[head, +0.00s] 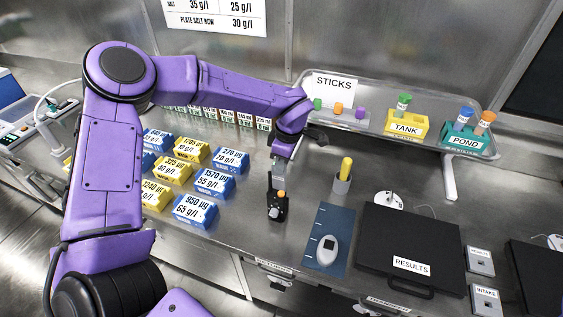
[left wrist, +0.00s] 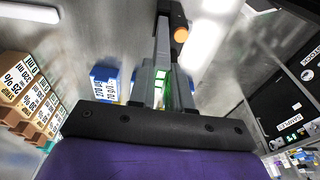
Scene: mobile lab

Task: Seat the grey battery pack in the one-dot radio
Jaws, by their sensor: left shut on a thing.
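My left gripper (head: 279,168) reaches down over the bench and is shut on the grey battery pack (head: 279,161). In the left wrist view the pack (left wrist: 161,76) shows green lit marks between the grey fingers (left wrist: 164,85). A black radio (head: 277,207) with an orange knob stands just below the gripper; its antenna rises beside the fingers. The radio (left wrist: 172,16) also shows beyond the fingertips in the left wrist view. Its dot marking is too small to read. I cannot tell whether pack and radio touch. My right gripper is out of view.
Blue and yellow labelled blocks (head: 194,210) stand left of the radio. A grey cup with a yellow item (head: 342,184), a blue mat with a white device (head: 326,252) and a black RESULTS case (head: 372,236) lie to the right. A raised shelf (head: 369,122) holds racks behind.

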